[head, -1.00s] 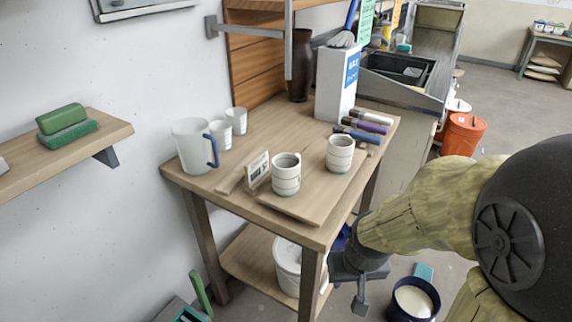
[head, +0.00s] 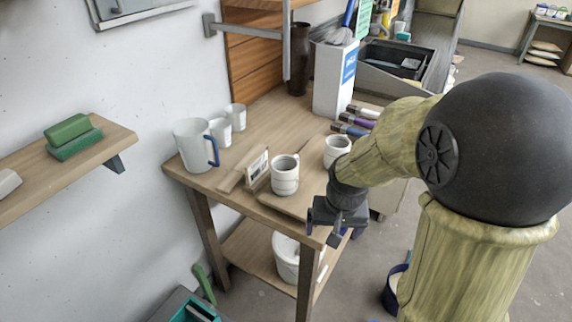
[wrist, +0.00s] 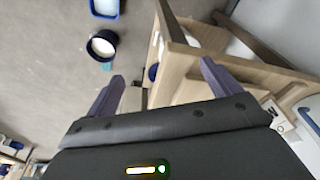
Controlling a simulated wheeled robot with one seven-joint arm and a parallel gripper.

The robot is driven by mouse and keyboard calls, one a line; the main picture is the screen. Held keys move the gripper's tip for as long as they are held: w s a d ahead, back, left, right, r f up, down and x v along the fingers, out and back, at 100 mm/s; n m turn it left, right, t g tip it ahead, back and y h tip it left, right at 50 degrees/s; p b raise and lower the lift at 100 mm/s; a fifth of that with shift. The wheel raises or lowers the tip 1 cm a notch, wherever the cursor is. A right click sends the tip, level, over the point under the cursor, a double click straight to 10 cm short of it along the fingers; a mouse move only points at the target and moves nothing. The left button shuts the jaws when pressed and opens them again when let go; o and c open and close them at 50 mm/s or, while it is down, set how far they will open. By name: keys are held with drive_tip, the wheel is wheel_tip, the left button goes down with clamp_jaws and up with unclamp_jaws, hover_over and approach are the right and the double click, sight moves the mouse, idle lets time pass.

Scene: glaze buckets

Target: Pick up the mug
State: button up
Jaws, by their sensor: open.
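A large white mug with a blue handle (head: 190,146) stands upright at the table's left end in the head view. Two small ribbed white cups, one nearer (head: 285,176) and one farther (head: 336,150), stand to its right on a wooden board. My gripper (head: 335,236) is at the table's front right corner, apart from the mug and both cups. My forearm passes close in front of the farther cup. In the wrist view the fingers of my gripper (wrist: 162,77) are spread, with nothing held between them. A white and blue piece at that view's right edge is too cut off to name surely.
The wooden table (head: 262,122) also bears two plain white cups (head: 228,124), a small card stand (head: 256,167), a white box (head: 334,80) and dark-capped tubes (head: 358,120). A white bucket (head: 286,256) is on its lower shelf. A dark bucket (wrist: 102,46) stands on the floor.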

drive_tip(key=w+a+r+m+p, duration=0.2)
drive_tip(key=w+a+r+p, duration=0.2)
drive_tip(key=w+r+p, duration=0.65)
wheel_tip(320, 180, up, 10)
drive_tip(key=m+g+p, duration=0.2)
drive_tip(key=m+p, duration=0.1)
drive_tip(key=p, duration=0.7)
hover_over(288, 173)
drive_tip(key=w+a, duration=0.1)
drive_tip(key=w, duration=0.3)
drive_tip(key=shift+w+a+f, duration=0.1)
drive_tip(key=shift+w, duration=0.05)
wheel_tip(288, 173, down, 12)
drive_tip(key=p, duration=0.4)
drive_tip(key=shift+f+p, duration=0.2)
drive_tip(key=shift+p, duration=0.25)
